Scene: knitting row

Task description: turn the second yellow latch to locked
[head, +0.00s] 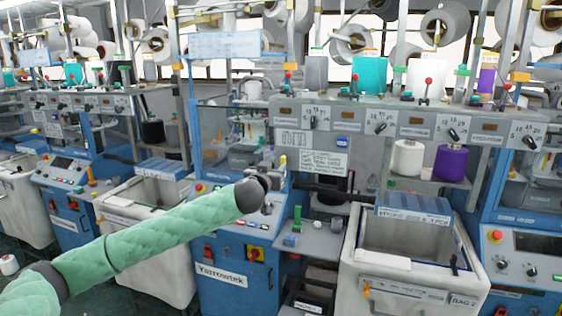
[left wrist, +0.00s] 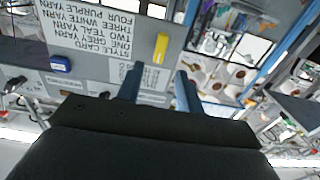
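A small yellow latch (left wrist: 161,48) sits upright on a grey panel beside the printed style card in the left wrist view. A small yellow piece, likely the same latch, shows just past my left gripper in the head view (head: 283,160). My left gripper (left wrist: 160,70) has its two dark fingers apart and empty, with the latch in line with the gap between them. I cannot tell whether the fingers touch it. In the head view my left gripper (head: 271,183) is small and partly hidden by its wrist. My right gripper is out of view.
The style card (head: 310,163) and a blue block (head: 342,141) are on the grey panel close by. Cones stand on a shelf at right.

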